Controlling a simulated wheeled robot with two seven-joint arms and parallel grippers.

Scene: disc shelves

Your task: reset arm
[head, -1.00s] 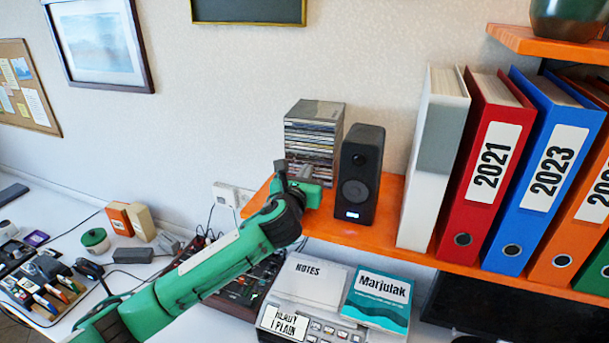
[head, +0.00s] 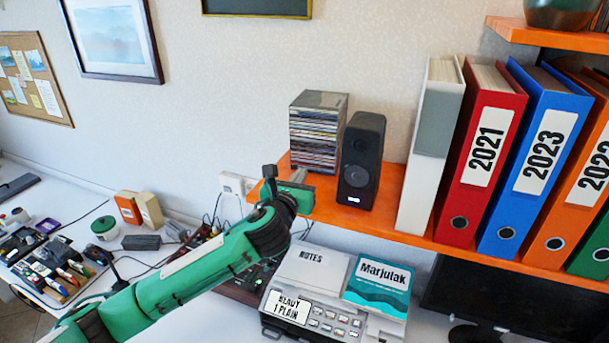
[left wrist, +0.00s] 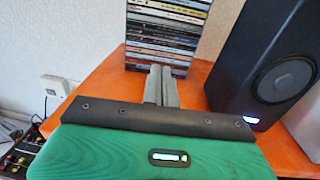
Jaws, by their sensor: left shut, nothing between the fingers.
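My left arm comes in from the lower left in the head view, and its green left gripper (head: 283,181) is at the left end of the orange shelf, in front of a stack of disc cases (head: 318,135). In the left wrist view the gripper's grey fingers (left wrist: 161,86) are together with nothing between them. They point at the disc stack (left wrist: 168,35), apart from it as far as I can tell. A black speaker (head: 360,160) stands upright to the right of the stack, also large at the right in the left wrist view (left wrist: 270,60). My right gripper is not in view.
The orange shelf (head: 395,215) also holds a white binder (head: 428,150) and coloured binders such as the red one (head: 468,215). Below are a printer-like device (head: 320,315) and a teal book (head: 378,285). Small items crowd the desk at left.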

